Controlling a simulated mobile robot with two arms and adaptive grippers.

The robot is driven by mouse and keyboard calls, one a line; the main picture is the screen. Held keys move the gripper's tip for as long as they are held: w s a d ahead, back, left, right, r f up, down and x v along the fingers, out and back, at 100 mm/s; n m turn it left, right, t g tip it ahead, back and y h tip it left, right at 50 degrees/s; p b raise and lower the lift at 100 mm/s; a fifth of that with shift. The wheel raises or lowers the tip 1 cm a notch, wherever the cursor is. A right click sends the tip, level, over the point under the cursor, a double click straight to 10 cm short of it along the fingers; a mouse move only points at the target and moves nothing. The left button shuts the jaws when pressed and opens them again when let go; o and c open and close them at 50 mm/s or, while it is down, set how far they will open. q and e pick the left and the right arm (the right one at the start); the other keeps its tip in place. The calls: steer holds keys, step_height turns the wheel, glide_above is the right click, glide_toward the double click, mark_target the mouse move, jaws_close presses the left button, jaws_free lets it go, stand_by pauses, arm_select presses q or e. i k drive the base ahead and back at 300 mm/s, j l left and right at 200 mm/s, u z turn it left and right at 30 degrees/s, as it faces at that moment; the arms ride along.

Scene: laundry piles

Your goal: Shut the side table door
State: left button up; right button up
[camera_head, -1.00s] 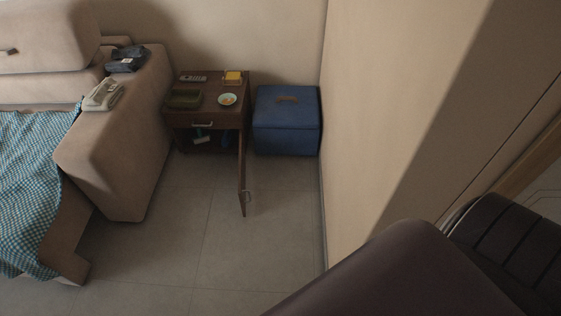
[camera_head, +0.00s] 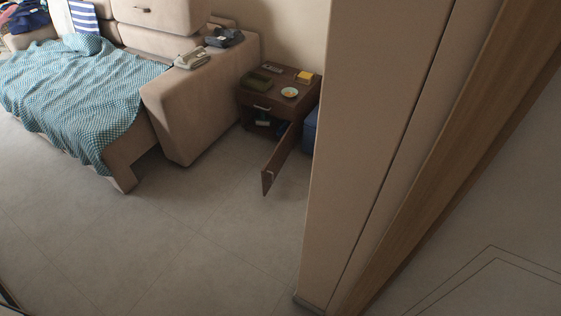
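The brown wooden side table (camera_head: 259,102) stands against the back wall, beside the sofa. Its door (camera_head: 281,159) hangs wide open, hinged at the right and swung out toward the front. The drawer above it is shut and has a metal handle (camera_head: 262,108). Some small items show in the dark open compartment (camera_head: 264,123). Neither of my grippers is in view.
A beige sofa (camera_head: 195,110) with a teal checked blanket (camera_head: 75,95) stands to the left. A wall edge (camera_head: 345,140) rises close on the right and partly hides a blue box (camera_head: 310,133). Tiled floor (camera_head: 200,215) in front of the table is clear.

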mark_target(272, 166)
steer(key=i+j+z, duration=0.15)
steer(key=j+z, duration=0.15)
steer(key=i+j+z, duration=0.1)
steer(key=j+z, duration=0.55)
